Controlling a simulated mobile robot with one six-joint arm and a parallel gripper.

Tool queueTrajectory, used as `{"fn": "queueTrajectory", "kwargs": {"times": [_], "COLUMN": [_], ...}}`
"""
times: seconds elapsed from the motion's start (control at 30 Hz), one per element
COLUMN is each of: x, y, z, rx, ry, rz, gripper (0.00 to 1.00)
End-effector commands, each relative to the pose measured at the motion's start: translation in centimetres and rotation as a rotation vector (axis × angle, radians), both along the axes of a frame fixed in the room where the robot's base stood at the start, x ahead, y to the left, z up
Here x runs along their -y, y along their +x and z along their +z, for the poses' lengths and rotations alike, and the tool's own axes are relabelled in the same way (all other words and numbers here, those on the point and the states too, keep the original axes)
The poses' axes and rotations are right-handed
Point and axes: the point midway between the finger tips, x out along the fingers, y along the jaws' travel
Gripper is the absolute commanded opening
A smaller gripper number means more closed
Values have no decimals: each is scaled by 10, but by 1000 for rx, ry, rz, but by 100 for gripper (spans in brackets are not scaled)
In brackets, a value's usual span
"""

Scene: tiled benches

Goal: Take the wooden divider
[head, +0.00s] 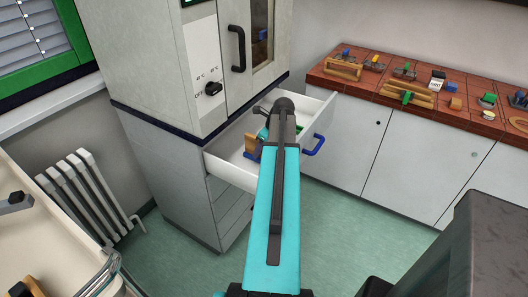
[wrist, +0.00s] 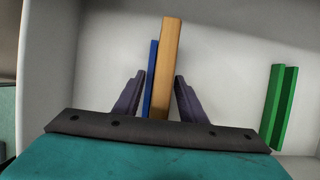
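The wooden divider (wrist: 170,55) is a long tan bar inside the open white drawer, and it also shows in the head view (head: 251,144) left of my arm. A thin blue piece (wrist: 151,72) lies along its left side. My gripper (wrist: 160,80) has its two dark fingers apart, one on each side of the divider and the blue piece. Small gaps show beside the fingers, so I see no grip. In the head view my arm hides most of the drawer's middle and the gripper's fingertips.
A green piece (wrist: 279,105) lies in the drawer to the right. The drawer (head: 228,171) has a blue handle (head: 314,145) and sits under a cabinet (head: 150,45). A tiled bench (head: 325,80) with several small items stands at the right. A white radiator (head: 85,190) is at the left.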

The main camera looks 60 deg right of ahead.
Motion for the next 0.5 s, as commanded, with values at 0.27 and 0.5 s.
{"fn": "queueTrajectory", "kwargs": {"times": [0.27, 0.5], "x": [0, 0], "y": [0, -1], "z": [0, 0], "rx": [0, 0], "ry": [0, 0], "rz": [-1, -1], "gripper": [38, 0]}}
